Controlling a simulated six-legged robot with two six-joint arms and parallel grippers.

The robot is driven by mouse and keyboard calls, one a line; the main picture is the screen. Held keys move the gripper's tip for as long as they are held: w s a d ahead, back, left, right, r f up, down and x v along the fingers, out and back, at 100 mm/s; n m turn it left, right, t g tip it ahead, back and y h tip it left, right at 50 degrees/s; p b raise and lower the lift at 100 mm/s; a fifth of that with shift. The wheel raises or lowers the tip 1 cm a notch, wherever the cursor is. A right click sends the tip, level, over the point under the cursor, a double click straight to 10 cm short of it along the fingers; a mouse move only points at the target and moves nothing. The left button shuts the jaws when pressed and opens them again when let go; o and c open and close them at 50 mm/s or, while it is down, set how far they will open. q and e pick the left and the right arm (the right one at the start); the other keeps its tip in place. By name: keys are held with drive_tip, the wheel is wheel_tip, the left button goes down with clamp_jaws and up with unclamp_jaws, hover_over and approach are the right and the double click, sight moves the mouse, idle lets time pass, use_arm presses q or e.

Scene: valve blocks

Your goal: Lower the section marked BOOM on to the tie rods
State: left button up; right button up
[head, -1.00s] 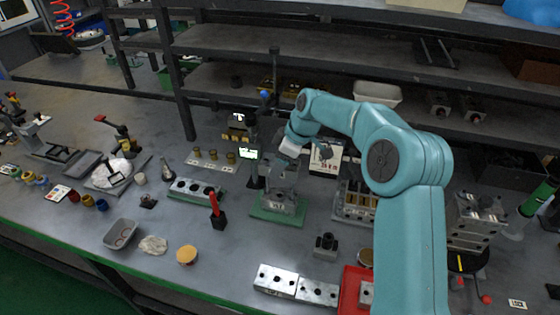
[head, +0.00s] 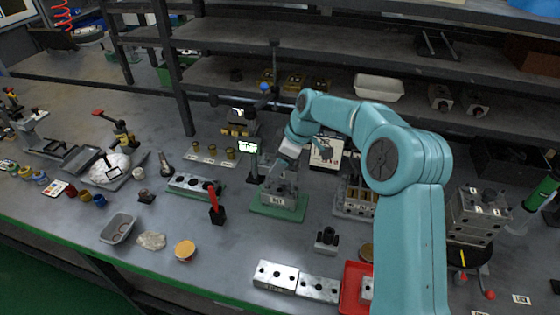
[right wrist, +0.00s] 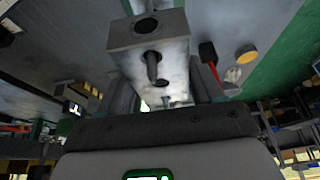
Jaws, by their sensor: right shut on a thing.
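My right gripper (head: 284,173) reaches down over the green base plate (head: 262,208) in mid-table. It is shut on a grey metal valve section (right wrist: 172,45), which fills the space between the fingers in the right wrist view. The section's face shows round holes, and a dark rod (right wrist: 152,66) shows at one of them. In the head view the section is right over a grey block (head: 279,201) standing on the plate. Its BOOM mark is not readable, and I cannot tell whether it touches the block below. My left gripper is out of view.
A black stand with a small lit screen (head: 248,148) is close left of the plate. A red-handled tool (head: 215,204) stands farther left. Loose blocks (head: 276,275) and a red tray (head: 350,278) lie at the front. A rack of valve parts (head: 352,208) is to the right.

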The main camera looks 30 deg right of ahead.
drive_tip(key=shift+f+b, duration=0.9)
drive_tip(key=shift+f, duration=0.25)
drive_tip(key=o, duration=1.5)
drive_tip(key=v, duration=1.6)
drive_tip(key=shift+r, duration=0.15)
drive_tip(key=shift+s, duration=0.15)
